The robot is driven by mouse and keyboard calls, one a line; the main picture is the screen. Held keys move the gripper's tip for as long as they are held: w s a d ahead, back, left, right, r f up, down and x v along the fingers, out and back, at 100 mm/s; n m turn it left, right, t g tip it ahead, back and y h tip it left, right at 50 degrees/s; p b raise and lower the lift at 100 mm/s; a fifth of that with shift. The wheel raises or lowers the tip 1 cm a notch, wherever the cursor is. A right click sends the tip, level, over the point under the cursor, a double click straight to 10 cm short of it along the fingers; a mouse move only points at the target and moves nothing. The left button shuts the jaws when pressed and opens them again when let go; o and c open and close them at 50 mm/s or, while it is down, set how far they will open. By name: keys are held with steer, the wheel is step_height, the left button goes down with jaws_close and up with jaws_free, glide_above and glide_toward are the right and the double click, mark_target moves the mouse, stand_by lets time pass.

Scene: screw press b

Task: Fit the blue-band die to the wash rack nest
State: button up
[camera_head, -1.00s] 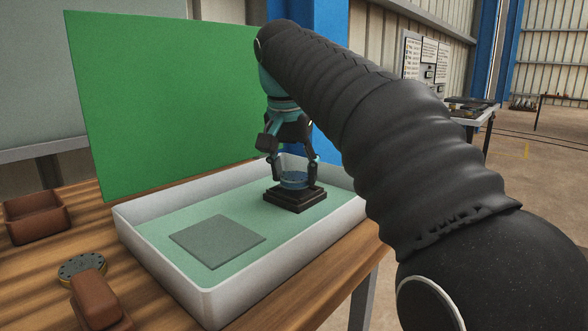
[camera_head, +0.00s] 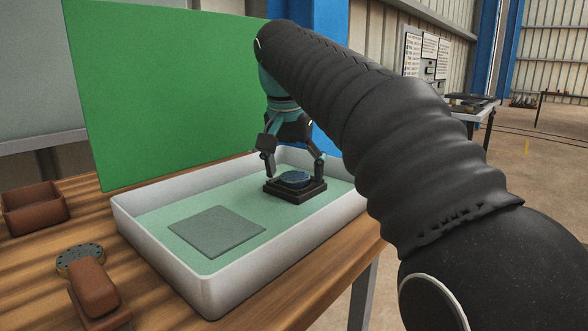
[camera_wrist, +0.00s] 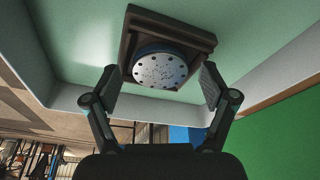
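The blue-band die (camera_head: 294,178) is a round disc sitting in the dark square wash rack nest (camera_head: 296,193) inside the white tray. In the wrist view the die (camera_wrist: 160,69) shows a pale perforated face with a ring of holes and a dark blue side, inside the square frame of the nest (camera_wrist: 128,40). It looks level in the nest; I cannot tell how deeply it is seated. My gripper (camera_head: 294,160) is open above the die. In the wrist view its fingers (camera_wrist: 158,88) stand apart on both sides, with nothing between them gripped.
The white tray (camera_head: 215,292) has a green floor with a flat grey plate (camera_head: 217,231). A green panel (camera_head: 165,90) stands behind. On the wooden table lie a brown bin (camera_head: 35,208), another perforated disc (camera_head: 80,259) and a brown block (camera_head: 95,290).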

steer(key=shift+r, duration=0.1)
steer(key=shift+v, duration=3.7)
